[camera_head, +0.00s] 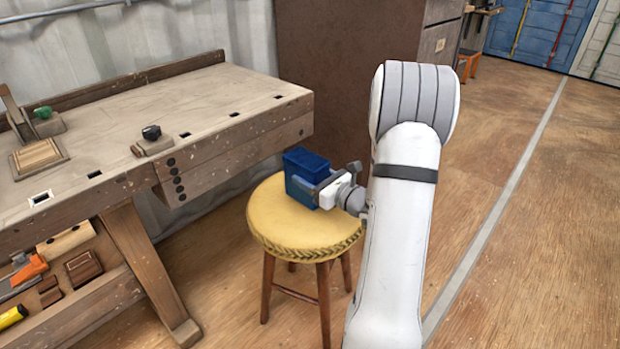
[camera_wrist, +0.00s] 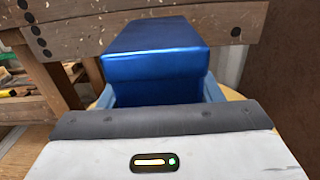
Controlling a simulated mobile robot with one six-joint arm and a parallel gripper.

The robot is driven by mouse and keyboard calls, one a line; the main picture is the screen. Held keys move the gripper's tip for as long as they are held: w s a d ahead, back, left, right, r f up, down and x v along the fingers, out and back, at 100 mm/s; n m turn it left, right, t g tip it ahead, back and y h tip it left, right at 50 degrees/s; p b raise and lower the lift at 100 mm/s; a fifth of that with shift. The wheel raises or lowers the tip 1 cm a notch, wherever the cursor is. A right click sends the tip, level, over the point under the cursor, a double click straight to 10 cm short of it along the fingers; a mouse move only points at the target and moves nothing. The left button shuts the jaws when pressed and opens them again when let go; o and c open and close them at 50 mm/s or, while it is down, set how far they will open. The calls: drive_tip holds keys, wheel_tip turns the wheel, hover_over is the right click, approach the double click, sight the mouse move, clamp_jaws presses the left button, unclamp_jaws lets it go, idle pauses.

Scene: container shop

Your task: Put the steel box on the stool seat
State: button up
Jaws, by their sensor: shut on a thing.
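The steel box (camera_head: 305,173) is a blue box with a dark blue top. It is at the stool's yellow padded seat (camera_head: 272,221), over its back part. Whether its underside touches the seat is hard to tell. My gripper (camera_head: 322,188) reaches it from the right and is shut on it. In the wrist view, the box (camera_wrist: 155,52) fills the space between my gripper's two fingers (camera_wrist: 157,93), upright and level. A small part of the yellow seat (camera_wrist: 232,95) shows beside the fingers.
A wooden workbench (camera_head: 225,92) stands left of the stool, its end close to the box. It bears a green-knobbed plane and small blocks. A brown cabinet (camera_head: 340,85) stands behind. The floor (camera_head: 540,230) to the right is open.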

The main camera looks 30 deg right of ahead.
drive_tip(key=shift+f, duration=0.2)
drive_tip(key=o, duration=1.4)
drive_tip(key=shift+r, duration=0.1)
